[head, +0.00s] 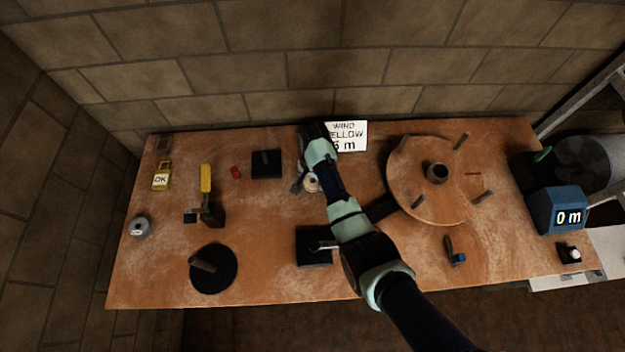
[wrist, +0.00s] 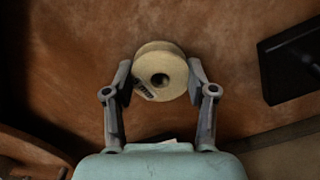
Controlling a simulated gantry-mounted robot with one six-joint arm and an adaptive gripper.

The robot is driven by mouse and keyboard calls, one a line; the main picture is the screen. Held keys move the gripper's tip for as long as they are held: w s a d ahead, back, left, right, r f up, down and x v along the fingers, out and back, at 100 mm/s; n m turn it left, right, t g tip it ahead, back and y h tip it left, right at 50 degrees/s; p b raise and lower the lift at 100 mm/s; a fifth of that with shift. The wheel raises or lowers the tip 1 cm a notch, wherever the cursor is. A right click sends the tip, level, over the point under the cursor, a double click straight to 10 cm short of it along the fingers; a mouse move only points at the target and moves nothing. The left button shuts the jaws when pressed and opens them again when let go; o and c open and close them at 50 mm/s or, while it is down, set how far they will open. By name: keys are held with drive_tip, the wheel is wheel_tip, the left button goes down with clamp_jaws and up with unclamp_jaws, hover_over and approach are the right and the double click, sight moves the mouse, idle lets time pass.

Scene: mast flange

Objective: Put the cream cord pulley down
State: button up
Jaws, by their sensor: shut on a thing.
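The cream cord pulley (wrist: 160,58) is a round cream disc with a dark centre hole. In the wrist view it sits between the two fingers of my gripper (wrist: 160,82), which is shut on it. In the head view the pulley (head: 312,183) shows only in part beside my arm, with my gripper (head: 304,187) around it near the table's middle. The wooden table (wrist: 70,60) fills the background behind the pulley. I cannot tell whether the pulley touches the table or hangs a little above it.
A black square base with a peg (head: 267,163) stands left of my gripper, another (head: 314,247) nearer the front. A large wooden disc with pegs (head: 430,205) is at right. A sign (head: 347,137) stands behind. The table surface (head: 270,210) between the bases is clear.

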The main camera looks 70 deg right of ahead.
drive_tip(key=o, duration=1.2)
drive_tip(key=shift+f, duration=0.1)
drive_tip(key=shift+c, duration=0.2)
wheel_tip(320, 180, up, 12)
drive_tip(key=p, duration=0.2)
